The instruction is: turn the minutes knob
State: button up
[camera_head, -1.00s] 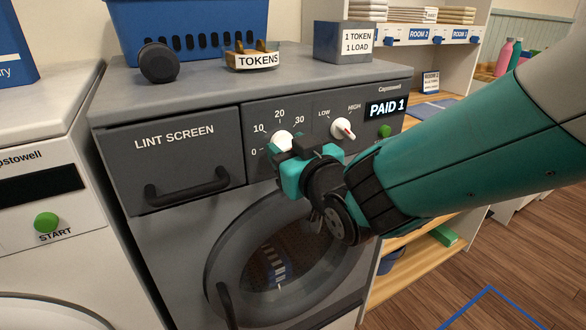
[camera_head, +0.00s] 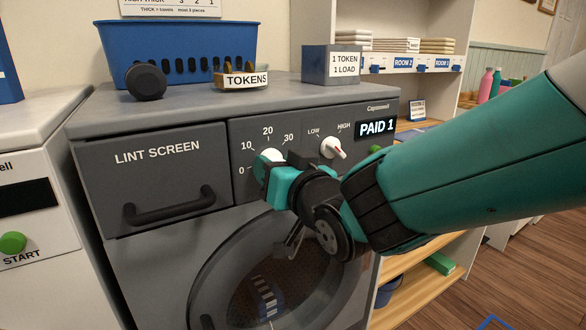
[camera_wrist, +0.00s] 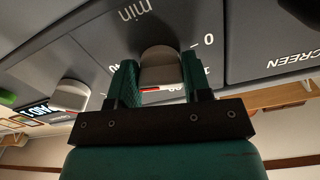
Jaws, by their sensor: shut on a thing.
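The minutes knob (camera_head: 270,156) is white and round, on the dryer's dark panel below a scale marked 0, 10, 20 and 30. My gripper (camera_head: 265,170) is at the knob and hides most of it in the head view. In the wrist view, the knob (camera_wrist: 160,66) sits between the two teal fingers of my gripper (camera_wrist: 158,78), which are shut on it. A red mark shows on the knob, toward the scale numbers. The exact number it points at cannot be told.
A second white knob (camera_head: 333,148), marked LOW and HIGH, is just right of my gripper. The lint screen handle (camera_head: 170,206) sticks out at left. A display (camera_head: 376,128) reads PAID 1. The round door (camera_head: 270,275) is below.

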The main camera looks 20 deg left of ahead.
jog(key=o, duration=0.9)
jog(key=b+v, duration=0.3)
jog(key=v, duration=1.4)
jog(key=shift+s+d, duration=0.1)
jog(key=shift+s, duration=0.1)
